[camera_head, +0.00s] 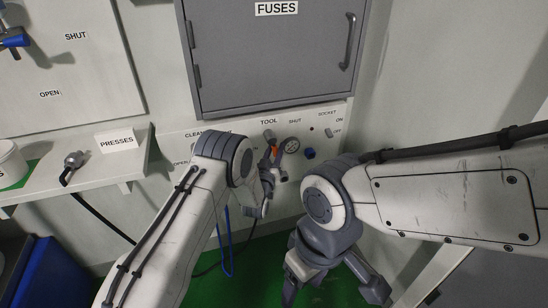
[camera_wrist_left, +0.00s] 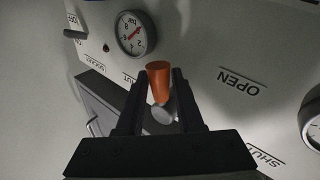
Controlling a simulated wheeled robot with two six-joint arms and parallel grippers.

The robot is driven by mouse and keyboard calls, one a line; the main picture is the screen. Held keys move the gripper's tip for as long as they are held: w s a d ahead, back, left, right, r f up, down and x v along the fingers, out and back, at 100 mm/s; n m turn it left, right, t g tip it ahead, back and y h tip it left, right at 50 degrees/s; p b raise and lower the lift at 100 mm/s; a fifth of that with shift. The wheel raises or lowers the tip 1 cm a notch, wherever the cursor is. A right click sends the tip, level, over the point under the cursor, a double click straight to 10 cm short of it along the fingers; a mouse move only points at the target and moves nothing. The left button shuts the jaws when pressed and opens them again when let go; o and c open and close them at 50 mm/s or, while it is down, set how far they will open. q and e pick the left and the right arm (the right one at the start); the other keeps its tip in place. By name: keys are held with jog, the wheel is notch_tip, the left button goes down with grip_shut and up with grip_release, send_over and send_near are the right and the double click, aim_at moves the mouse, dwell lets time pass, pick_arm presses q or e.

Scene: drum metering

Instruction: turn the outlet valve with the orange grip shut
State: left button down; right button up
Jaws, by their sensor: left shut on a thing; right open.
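The orange grip (camera_wrist_left: 160,82) of the outlet valve stands between the two dark fingers of my left gripper (camera_wrist_left: 159,95) in the left wrist view. The gripper is shut on it. A pale metal part of the valve shows just behind the grip. In the head view a small bit of the orange grip (camera_head: 275,150) shows on the wall panel, with my left gripper (camera_head: 272,163) at it and my left arm partly in front. An OPEN label (camera_wrist_left: 243,82) is right of the grip in the wrist view. My right gripper (camera_head: 333,286) is open and empty, low above the green floor.
A gauge (camera_head: 290,145) sits close beside the grip, with a blue knob (camera_head: 309,154) right of it. A grey FUSES cabinet (camera_head: 270,65) is above. A shelf (camera_head: 85,168) is at left. A blue hose (camera_head: 227,250) hangs below the panel.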

pick_arm(q)
jog(key=d+r+n+t+y+b, duration=0.1)
jog(key=n+y+b, duration=0.2)
jog(key=n+b, duration=0.3)
jog(key=d+r+n+t+y+b, duration=0.1)
jog(key=n+t+y+b, duration=0.1)
jog(key=n+y+b, duration=0.2)
jog(key=w+n+t+y+b, duration=0.1)
jog(key=n+y+b, duration=0.2)
jog(key=n+b, duration=0.5)
jog(key=shift+d+r+n+t, duration=0.4)
jog(key=shift+r+n+g+y+b, duration=0.15)
jog(key=shift+r+n+y+b, duration=0.1)
jog(key=shift+n+y+b, duration=0.45)
jog(key=shift+r+n+g+y+b, duration=0.15)
jog(key=shift+r+n+y+b, duration=0.2)
jog(key=shift+n+y, duration=0.6)
jog(key=c, duration=0.8)
grip_release()
jog(key=shift+c, duration=0.2)
jog(key=p+v, duration=0.2)
jog(key=v, duration=0.8)
jog(key=shift+s+f, duration=0.15)
jog(key=shift+s, duration=0.1)
